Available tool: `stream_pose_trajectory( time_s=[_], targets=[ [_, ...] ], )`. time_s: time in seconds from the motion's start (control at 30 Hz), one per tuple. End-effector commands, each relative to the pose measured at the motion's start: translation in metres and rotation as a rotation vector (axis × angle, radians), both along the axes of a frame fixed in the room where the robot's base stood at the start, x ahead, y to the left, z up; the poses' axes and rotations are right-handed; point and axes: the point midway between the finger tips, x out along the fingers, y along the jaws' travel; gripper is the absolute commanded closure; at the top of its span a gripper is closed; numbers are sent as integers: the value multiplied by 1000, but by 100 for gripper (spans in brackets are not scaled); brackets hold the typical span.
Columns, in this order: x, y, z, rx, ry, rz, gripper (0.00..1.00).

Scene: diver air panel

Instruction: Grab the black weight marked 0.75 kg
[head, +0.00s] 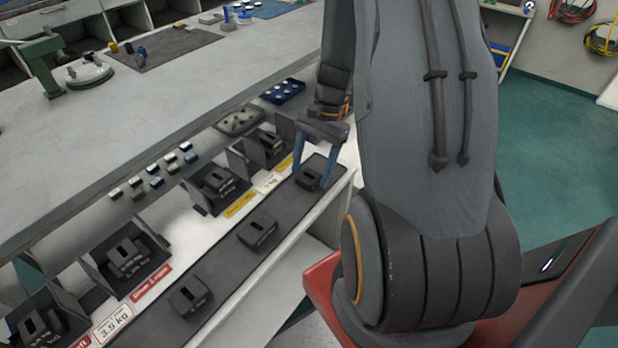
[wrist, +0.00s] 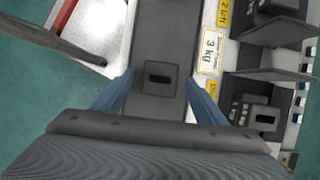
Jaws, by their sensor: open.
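My gripper (head: 314,172) is open, its two blue fingers pointing down over the far end of the dark mat strip. A black weight (head: 309,178) with a slot in its top lies there between the fingers. In the wrist view this weight (wrist: 159,79) sits between my open fingers (wrist: 160,88), with a gap on each side. No marking on it is readable. Two more black weights, a middle one (head: 258,232) and a near one (head: 190,295), lie on the same strip. Their markings are too small to read, so I cannot tell which weight is 0.75 kg.
Several black weights stand in dark holders behind the strip, one of them here (head: 218,185). A 3.5 kg label (head: 115,320) and a 3 kg label (wrist: 211,50) mark the shelf edge. The grey worktop (head: 180,100) overhangs the holders. Open green floor (head: 550,140) lies right.

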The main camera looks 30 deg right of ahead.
Motion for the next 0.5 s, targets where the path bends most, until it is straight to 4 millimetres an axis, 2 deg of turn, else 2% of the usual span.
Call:
stream_pose_trajectory(
  time_s=[0.1, 0.33, 0.5],
  targets=[
    [-1, 3, -7, 0, 1, 0, 34],
    [-1, 3, -8, -1, -1, 1, 34],
    [-1, 3, -8, -1, 0, 0, 63]
  ],
)
